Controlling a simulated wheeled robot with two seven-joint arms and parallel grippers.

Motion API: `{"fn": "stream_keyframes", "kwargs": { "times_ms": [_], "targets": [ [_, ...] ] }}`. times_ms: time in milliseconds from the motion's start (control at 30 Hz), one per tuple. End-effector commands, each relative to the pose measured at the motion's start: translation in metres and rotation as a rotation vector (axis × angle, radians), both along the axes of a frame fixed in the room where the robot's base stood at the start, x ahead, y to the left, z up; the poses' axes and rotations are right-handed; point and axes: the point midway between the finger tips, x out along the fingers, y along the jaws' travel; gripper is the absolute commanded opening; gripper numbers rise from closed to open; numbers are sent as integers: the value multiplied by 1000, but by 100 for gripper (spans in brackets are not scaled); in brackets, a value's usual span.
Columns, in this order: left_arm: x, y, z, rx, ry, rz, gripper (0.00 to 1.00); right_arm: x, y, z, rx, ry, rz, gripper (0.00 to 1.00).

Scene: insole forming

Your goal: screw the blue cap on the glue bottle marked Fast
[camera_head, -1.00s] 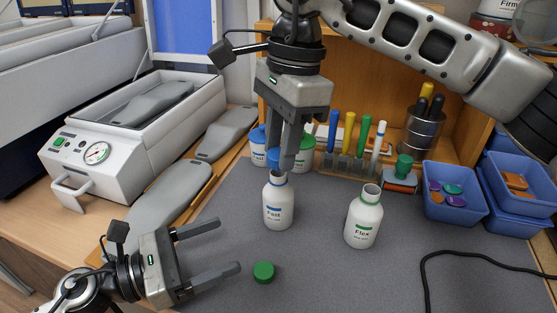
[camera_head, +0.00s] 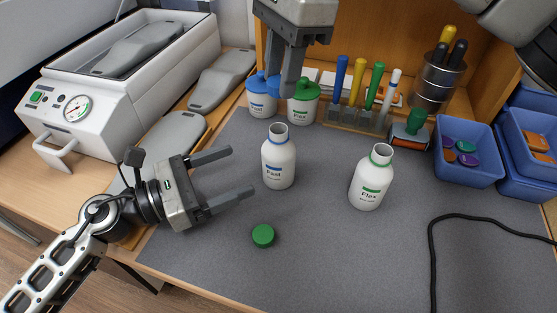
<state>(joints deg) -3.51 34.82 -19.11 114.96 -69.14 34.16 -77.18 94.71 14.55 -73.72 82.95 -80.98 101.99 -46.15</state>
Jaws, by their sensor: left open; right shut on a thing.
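The white Fast bottle (camera_head: 279,165) stands upright on the grey mat, with a blue-marked label and an open, bare mouth. My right gripper (camera_head: 282,88) is above and slightly behind this mouth, clear of it. It is shut on the blue cap (camera_head: 273,86), which is partly hidden by the fingers and overlaps the blue jar lid behind it. My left gripper (camera_head: 238,173) is open and empty, left of the Fast bottle, its fingers pointing right. The white Flex bottle (camera_head: 371,180) stands uncapped to the right. A green cap (camera_head: 263,236) lies on the mat in front.
A blue-lidded jar (camera_head: 262,103) and green-lidded jar (camera_head: 303,107) stand behind the Fast bottle. A pen rack (camera_head: 355,120) and blue bins (camera_head: 469,178) are at the back right. A black cable (camera_head: 432,255) lies at right. The mat's front middle (camera_head: 330,250) is clear.

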Motion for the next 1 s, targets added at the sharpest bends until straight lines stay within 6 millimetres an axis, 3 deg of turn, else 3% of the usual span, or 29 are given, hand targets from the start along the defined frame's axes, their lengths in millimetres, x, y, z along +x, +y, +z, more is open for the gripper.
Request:
{"fn": "stream_keyframes", "kwargs": {
  "times_ms": [300, 500, 967, 1000],
  "targets": [
    [29, -55, 1, -2, -2, -1, 78, 0, 0, 0, 0, 0, 0, 10],
    [41, -79, 1, -2, -1, 0, 78, 0, 0, 0, 0, 0, 0, 10],
    [45, -88, 0, 0, -1, 0, 78, 0, 0, 0, 0, 0, 0, 10],
    [45, -88, 0, 0, -1, 0, 70, 0, 0, 0, 0, 0, 0, 10]
  ]
}}
